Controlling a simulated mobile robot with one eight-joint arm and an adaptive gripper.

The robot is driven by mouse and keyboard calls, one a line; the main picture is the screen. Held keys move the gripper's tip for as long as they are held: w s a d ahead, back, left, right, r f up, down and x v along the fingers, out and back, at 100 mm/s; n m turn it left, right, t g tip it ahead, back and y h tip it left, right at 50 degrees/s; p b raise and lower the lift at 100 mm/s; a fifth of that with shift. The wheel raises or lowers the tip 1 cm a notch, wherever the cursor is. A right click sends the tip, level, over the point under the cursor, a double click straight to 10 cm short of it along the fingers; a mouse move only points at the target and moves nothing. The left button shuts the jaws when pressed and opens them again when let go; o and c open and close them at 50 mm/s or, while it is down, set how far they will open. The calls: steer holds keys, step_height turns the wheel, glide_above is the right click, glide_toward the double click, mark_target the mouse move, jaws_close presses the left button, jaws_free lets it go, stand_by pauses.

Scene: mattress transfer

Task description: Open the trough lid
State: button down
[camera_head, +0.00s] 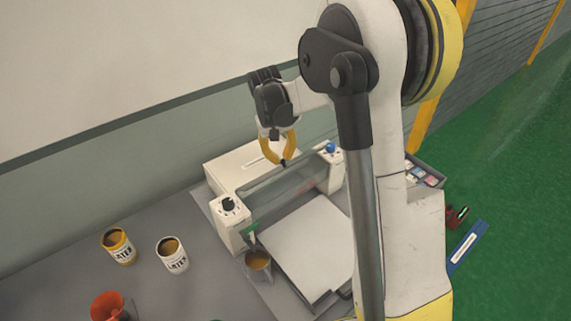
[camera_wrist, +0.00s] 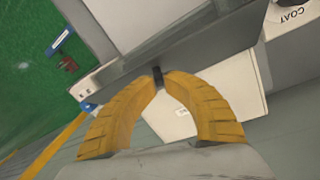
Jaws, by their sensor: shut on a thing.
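The trough lid (camera_head: 270,184) is a long grey panel between the two white end housings of the coating machine (camera_head: 231,222). It also shows as a grey strip in the wrist view (camera_wrist: 200,45). My gripper (camera_head: 284,161) has yellow fingers and reaches down to the lid's upper edge. In the wrist view, my gripper (camera_wrist: 157,78) is shut on the small black lid handle (camera_wrist: 157,75), which sits between the fingertips. How far the lid is tilted is hard to tell.
A yellow can (camera_head: 119,247), a white can (camera_head: 173,255), an orange funnel (camera_head: 108,306) and a small metal cup (camera_head: 258,264) stand at the left and front. A pale flat plate (camera_head: 308,245) lies before the machine. A wall rises behind the table.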

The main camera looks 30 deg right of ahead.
steer(key=shift+w+a+r, duration=0.1)
steer(key=shift+w, duration=0.5)
steer(key=shift+w+a+r, duration=0.1)
steer(key=shift+w, duration=0.45)
steer(key=shift+w+a+f+g+b, duration=0.1)
steer(key=shift+w+a+g+b, duration=0.15)
steer(key=shift+w+g, duration=0.6)
steer(key=shift+w+a+f+g+b, duration=0.15)
steer(key=shift+w+g, duration=0.4)
steer(key=shift+w, duration=0.55)
steer(key=shift+w+h, duration=0.1)
steer(key=shift+h, duration=0.2)
